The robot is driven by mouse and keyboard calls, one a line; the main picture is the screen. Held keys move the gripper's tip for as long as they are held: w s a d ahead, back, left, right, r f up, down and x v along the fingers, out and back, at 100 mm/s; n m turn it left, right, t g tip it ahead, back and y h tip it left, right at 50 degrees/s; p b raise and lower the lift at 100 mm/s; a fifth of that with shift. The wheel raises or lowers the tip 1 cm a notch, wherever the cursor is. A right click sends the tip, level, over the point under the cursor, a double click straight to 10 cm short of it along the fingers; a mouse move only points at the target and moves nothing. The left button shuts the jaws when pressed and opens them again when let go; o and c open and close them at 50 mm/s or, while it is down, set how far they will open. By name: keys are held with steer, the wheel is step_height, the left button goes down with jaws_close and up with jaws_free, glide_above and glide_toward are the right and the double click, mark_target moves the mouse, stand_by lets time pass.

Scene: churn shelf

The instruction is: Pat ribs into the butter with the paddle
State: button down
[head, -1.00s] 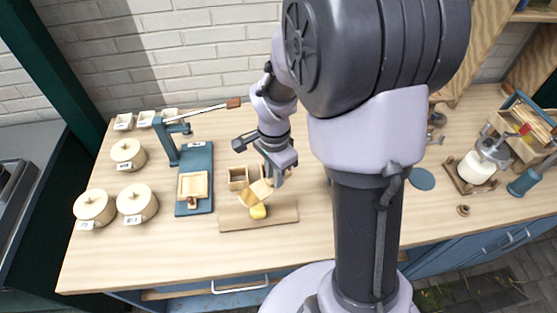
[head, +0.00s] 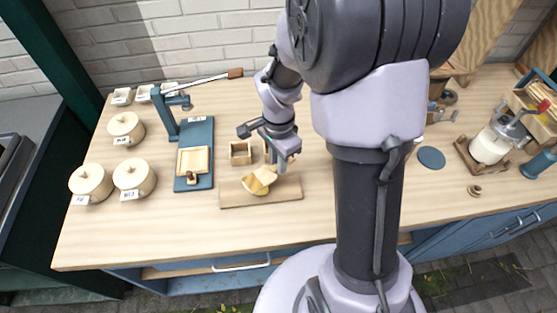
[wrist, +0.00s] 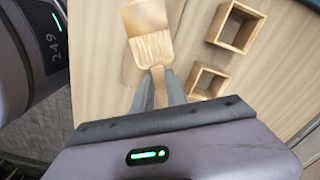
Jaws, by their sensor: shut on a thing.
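My gripper (head: 281,167) is shut on the handle of a light wooden paddle (head: 256,181), above the right part of a wooden board. In the wrist view the fingers (wrist: 158,90) hold the handle, and the paddle's grooved face (wrist: 152,47) points toward the camera. The yellow butter (head: 263,193) sits on the board (head: 230,198), mostly hidden under the paddle. The paddle is tilted over it; whether they touch I cannot tell. I cannot make out the butter in the wrist view.
Two open wooden boxes stand just behind the board; one (head: 240,152) shows clearly. A blue lever press (head: 197,135) and several lidded pots (head: 134,176) are to the left. A glass churn (head: 488,147) stands far right. The counter front (head: 180,235) is clear.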

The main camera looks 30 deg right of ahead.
steer(key=shift+f+b, duration=0.6)
stand_by(1.3)
steer(key=shift+r, duration=0.1)
step_height(320, 180, up, 7)
steer(key=p, duration=0.5)
steer(key=shift+p, duration=0.3)
step_height(320, 180, down, 6)
steer(key=b, duration=0.5)
steer(key=shift+b, duration=0.3)
steer(key=shift+f+b, duration=0.55)
steer(key=shift+f, duration=0.05)
stand_by(1.3)
steer(key=shift+r, duration=0.1)
